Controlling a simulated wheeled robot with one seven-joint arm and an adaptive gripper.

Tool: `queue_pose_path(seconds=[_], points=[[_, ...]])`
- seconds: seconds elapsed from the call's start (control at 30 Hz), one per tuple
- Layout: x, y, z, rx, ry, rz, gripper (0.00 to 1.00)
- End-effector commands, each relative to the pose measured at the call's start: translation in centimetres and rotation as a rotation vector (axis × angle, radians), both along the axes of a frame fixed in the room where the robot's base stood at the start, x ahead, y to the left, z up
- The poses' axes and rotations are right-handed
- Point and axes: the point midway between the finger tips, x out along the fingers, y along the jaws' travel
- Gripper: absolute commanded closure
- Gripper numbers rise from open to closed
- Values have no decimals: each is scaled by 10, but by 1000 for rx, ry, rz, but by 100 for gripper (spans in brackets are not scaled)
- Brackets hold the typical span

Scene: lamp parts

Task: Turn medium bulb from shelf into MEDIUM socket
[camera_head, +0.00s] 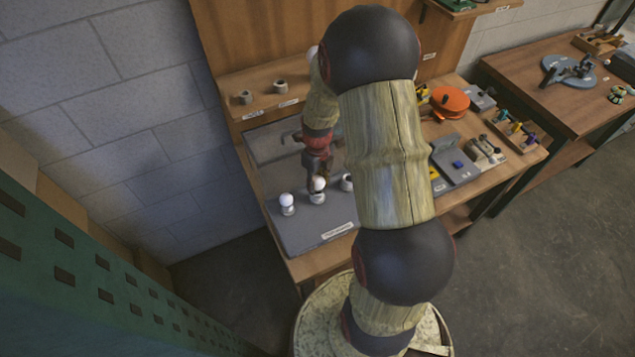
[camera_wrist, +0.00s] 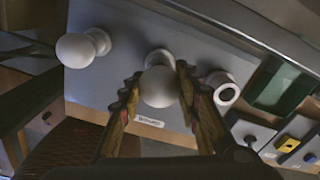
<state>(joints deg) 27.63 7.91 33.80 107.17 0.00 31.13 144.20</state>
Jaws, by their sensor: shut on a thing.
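A white round bulb (camera_wrist: 160,87) is between the two fingers of my gripper (camera_wrist: 158,80) in the wrist view. In the head view the same bulb (camera_head: 318,185) shows at the tip of my gripper (camera_head: 317,176), over the middle socket (camera_head: 318,197). The middle socket (camera_wrist: 157,57) is partly hidden behind the bulb in the wrist view. The bulb looks upright at the socket; I cannot tell how deep it sits. My gripper is shut on it.
Another white bulb (camera_head: 287,200) stands in the left socket. The right socket (camera_wrist: 222,86) is empty. All stand on a grey board (camera_head: 300,239). Two small holders (camera_head: 245,97) are on the wooden shelf (camera_head: 225,86). A round orange part (camera_head: 451,101) lies right of my arm.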

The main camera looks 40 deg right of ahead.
Motion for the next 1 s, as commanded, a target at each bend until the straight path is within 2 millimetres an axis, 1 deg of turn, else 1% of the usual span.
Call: queue_pose_path(seconds=[0.23,0.5,0.87,1.0], points=[[0,0,0,0,0,-9,86],[0,0,0,0,0,-224,86],[0,0,0,0,-1,-263,86],[0,0,0,0,-1,-383,86]])
